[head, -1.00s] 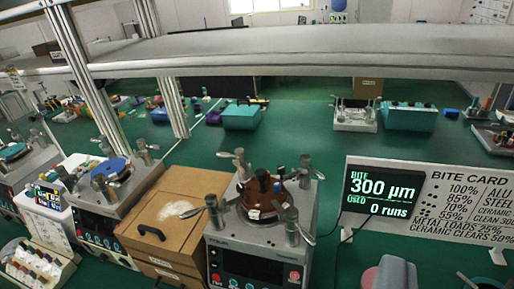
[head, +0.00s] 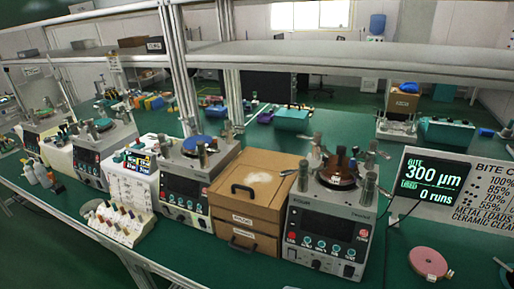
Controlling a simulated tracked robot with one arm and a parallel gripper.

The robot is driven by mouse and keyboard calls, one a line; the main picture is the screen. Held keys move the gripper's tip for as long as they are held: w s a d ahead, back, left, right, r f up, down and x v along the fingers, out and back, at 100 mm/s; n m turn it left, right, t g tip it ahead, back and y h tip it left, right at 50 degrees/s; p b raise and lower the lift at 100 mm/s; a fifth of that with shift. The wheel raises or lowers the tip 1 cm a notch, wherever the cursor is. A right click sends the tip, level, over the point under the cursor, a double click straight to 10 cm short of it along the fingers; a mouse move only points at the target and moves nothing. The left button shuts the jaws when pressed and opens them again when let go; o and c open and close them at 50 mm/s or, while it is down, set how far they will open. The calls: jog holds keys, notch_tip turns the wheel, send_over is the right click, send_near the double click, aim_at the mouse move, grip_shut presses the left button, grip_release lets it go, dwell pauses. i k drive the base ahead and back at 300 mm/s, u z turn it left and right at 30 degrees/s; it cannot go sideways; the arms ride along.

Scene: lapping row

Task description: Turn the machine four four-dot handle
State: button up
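Several grey lapping machines stand in a row on the green bench. The nearest machine (head: 327,226) has a brown plate (head: 337,170) on top with several metal handles around it. Its front has a dark screen and a row of buttons. Further left is a machine with a blue plate (head: 193,147), then one with a teal plate (head: 101,126), and another (head: 40,135) at the far left. Machine numbers and handle dots are too small to read, so I cannot tell which is machine four or its four-dot handle. My gripper is not in view.
A cardboard drawer box (head: 252,203) stands left of the nearest machine. A display (head: 433,177) reads 300 µm, 0 runs, beside a bite card (head: 487,192). A pink disc (head: 428,261) lies at front right. A bottle rack (head: 115,222) is front left. A shelf (head: 350,57) spans above.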

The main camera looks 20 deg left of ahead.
aim_at(317, 136)
jog(key=z, duration=0.45)
jog(key=k, duration=0.25)
jog(key=u, duration=1.35)
jog(key=i, duration=1.4)
jog(key=z, duration=0.75)
jog(key=i, duration=0.75)
jog(key=z, duration=0.5)
